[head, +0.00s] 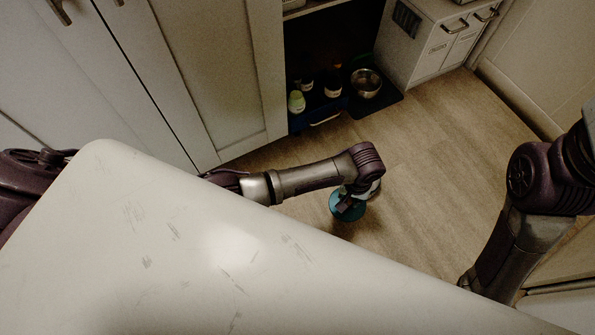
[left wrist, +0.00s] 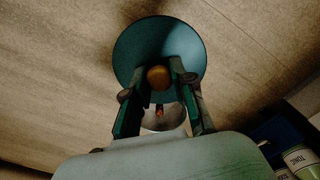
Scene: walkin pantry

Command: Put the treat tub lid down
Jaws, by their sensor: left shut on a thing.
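The treat tub lid (head: 347,210) is a round teal disc with a wooden knob. My left gripper (head: 356,190) is over it in the head view and hides part of it. In the left wrist view the lid (left wrist: 130,50) lies across the fingertips, and the knob (left wrist: 158,77) sits between the two fingers of my left gripper (left wrist: 160,80). The gripper is shut on the lid by this knob. The lid appears above the wooden floor; its exact height is hard to tell. My right gripper is out of sight, with only its arm at the right. I cannot identify the tub.
A dark low recess holds a pale green-capped bottle (head: 296,101), a labelled bottle (head: 333,88) and a metal bowl (head: 367,83). White-labelled containers (left wrist: 299,158) show at the wrist view's lower right. Cabinet doors stand at left, drawers (head: 440,50) at back right. Open floor (head: 440,150) lies between.

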